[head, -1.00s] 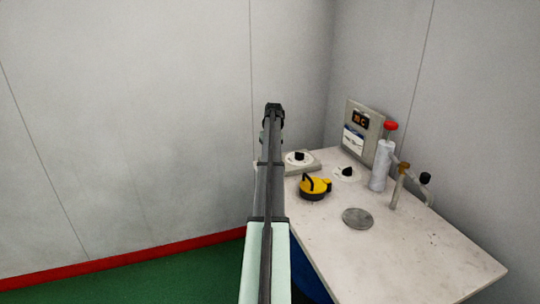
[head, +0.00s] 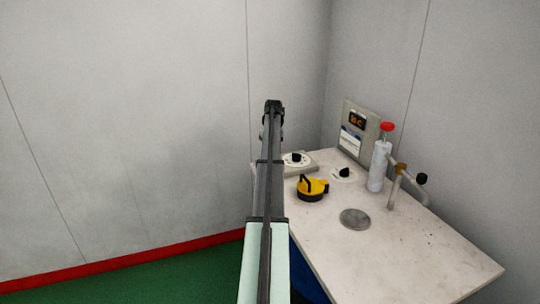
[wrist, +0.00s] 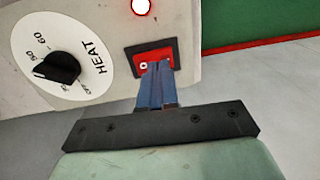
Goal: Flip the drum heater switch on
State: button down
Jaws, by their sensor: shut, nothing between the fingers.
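In the wrist view a pale grey heater panel (wrist: 103,92) carries a red rocker switch (wrist: 168,50) in a black frame. My gripper (wrist: 154,68) is shut and empty, its blue-grey fingertips at the lower edge of the switch and covering part of it. I cannot tell whether they touch it, nor which way the rocker is tipped. Above the switch a round lamp (wrist: 141,6) glows white with a red ring. Left of it is a white dial marked HEAT with a black knob (wrist: 57,68). In the head view my arm hides the switch.
In the head view a pale table (head: 410,255) stands right of my arm. On it are a yellow and black object (head: 312,188), a grey disc (head: 355,219), a white cylinder with a red top (head: 379,165) and a display panel (head: 357,130). Walls stand behind.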

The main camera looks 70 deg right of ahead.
notch_tip(320, 180, up, 13)
jog(key=w+a, duration=0.1)
dwell(0.3)
jog(key=shift+w+f, duration=0.1)
jog(key=shift+f, duration=0.05)
dwell(0.4)
